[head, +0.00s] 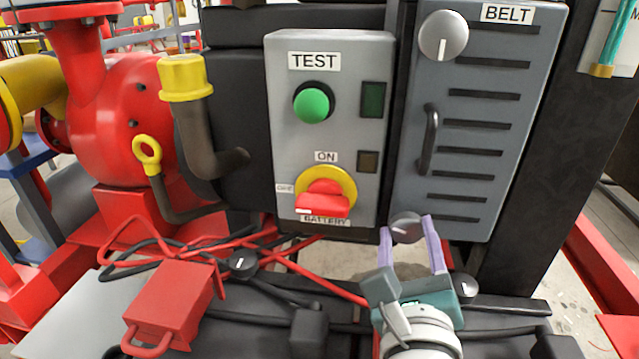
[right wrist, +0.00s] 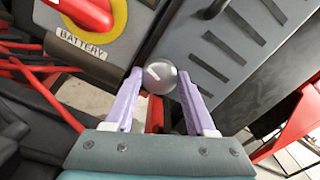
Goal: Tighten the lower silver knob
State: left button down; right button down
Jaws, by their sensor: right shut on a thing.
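The lower silver knob (head: 406,227) sits at the bottom left corner of the grey louvred BELT panel (head: 424,205). My right gripper (head: 414,229) reaches up from below, with its two lilac fingers on either side of this knob. In the right wrist view the knob (right wrist: 160,77) lies between the fingertips (right wrist: 163,80), and a white mark shows on its face. The right gripper is shut on the knob. The upper silver knob (head: 443,35) is at the panel's top left, its white mark near vertical. My left gripper is not in view.
Left of the panel is a grey box (head: 330,50) with a green TEST button (head: 313,103) and a red and yellow battery switch (head: 325,192). A black handle (head: 428,140) stands out from the panel. Red cables (head: 200,250) and a red block (head: 170,300) lie lower left.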

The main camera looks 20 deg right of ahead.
jog(key=n+p, duration=0.1)
jog(key=n, duration=0.4)
jog(key=shift+n, duration=0.4)
jog(key=n+p, duration=0.1)
jog(key=n, duration=0.3)
jog(key=n+p, duration=0.1)
jog(key=n, duration=0.3)
jog(key=shift+f+n, duration=0.1)
jog(key=shift+n, duration=2.6)
jog(key=shift+c, duration=1.1)
grip_release()
